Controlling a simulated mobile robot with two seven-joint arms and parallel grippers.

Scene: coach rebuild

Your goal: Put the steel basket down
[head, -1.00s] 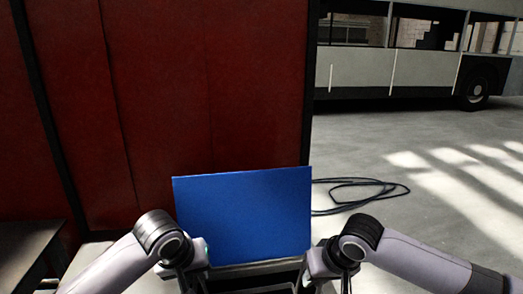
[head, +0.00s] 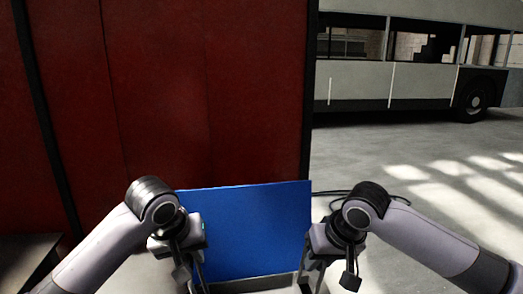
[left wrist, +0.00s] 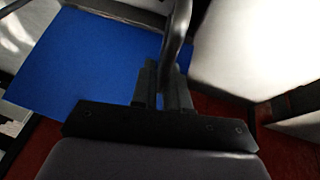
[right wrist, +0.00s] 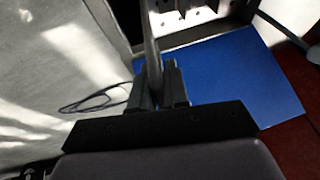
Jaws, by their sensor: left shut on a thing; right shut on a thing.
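The steel basket is mostly out of sight below the head view. A perforated metal part at the top of the right wrist view (right wrist: 178,14) looks like some of it. My left gripper (head: 192,276) is shut on a dark, narrow bar (left wrist: 179,35), which appears to be one of the basket's handles. My right gripper (head: 312,276) is shut on a similar bar (right wrist: 150,48) on the other side. Both grippers are in front of a blue panel at about the same height. I cannot tell whether the basket's underside touches anything.
The upright blue panel (head: 250,232) stands just beyond my grippers, before a dark red wall (head: 190,90). A dark tabletop edge (head: 25,258) is at lower left. A black cable (head: 330,200) lies on the floor to the right. Open floor reaches a bus (head: 420,80).

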